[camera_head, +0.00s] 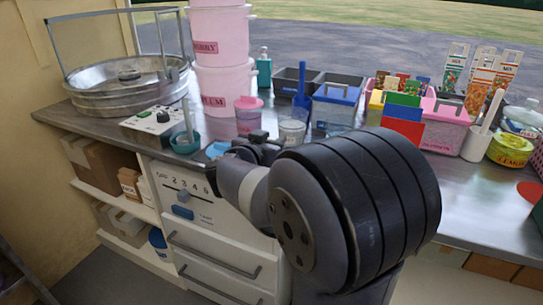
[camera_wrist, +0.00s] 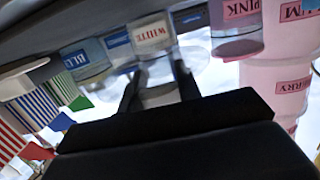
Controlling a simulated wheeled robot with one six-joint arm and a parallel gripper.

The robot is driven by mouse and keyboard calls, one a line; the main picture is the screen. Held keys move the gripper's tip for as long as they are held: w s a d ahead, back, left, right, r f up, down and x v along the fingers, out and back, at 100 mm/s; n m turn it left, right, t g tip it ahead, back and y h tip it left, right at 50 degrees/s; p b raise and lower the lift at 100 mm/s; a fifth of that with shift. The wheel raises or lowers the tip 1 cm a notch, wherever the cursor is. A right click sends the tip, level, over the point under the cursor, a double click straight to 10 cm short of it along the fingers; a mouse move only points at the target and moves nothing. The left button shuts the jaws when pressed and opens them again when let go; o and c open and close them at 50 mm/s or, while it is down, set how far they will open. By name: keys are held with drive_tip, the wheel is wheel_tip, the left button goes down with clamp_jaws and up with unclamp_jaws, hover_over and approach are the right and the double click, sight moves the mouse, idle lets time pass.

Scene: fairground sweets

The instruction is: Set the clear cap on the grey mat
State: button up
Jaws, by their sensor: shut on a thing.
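My gripper (camera_wrist: 158,82) has its two dark fingers apart, shut on a pale see-through thing, apparently the clear cap (camera_wrist: 160,94). Its outline is blurred against the clear jar labelled WHITE (camera_wrist: 151,38) behind it. In the head view my gripper (camera_head: 250,143) is small and dark above the counter, left of a clear jar (camera_head: 292,131); the cap cannot be made out there. I cannot pick out the grey mat in either view; my arm covers much of the counter's front middle.
A pink-lidded jar (camera_head: 248,116) and stacked pink tubs (camera_head: 223,88) stand behind my gripper. A teal pot (camera_head: 186,143) and a blue disc (camera_head: 217,150) lie to its left. A blue-lidded bin (camera_head: 335,107) stands right. Bare counter (camera_head: 480,205) shows at right.

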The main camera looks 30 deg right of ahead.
drive_tip(key=shift+f+b, duration=0.4)
drive_tip(key=shift+f, duration=1.05)
drive_tip(key=shift+f, duration=0.1)
drive_tip(key=o, duration=1)
drive_tip(key=shift+c, duration=0.2)
drive_tip(key=shift+a+r, duration=0.2)
drive_tip(key=p+v, duration=0.3)
drive_tip(key=v, duration=0.8)
drive_tip(key=shift+s+a, duration=0.2)
drive_tip(key=shift+s, duration=0.15)
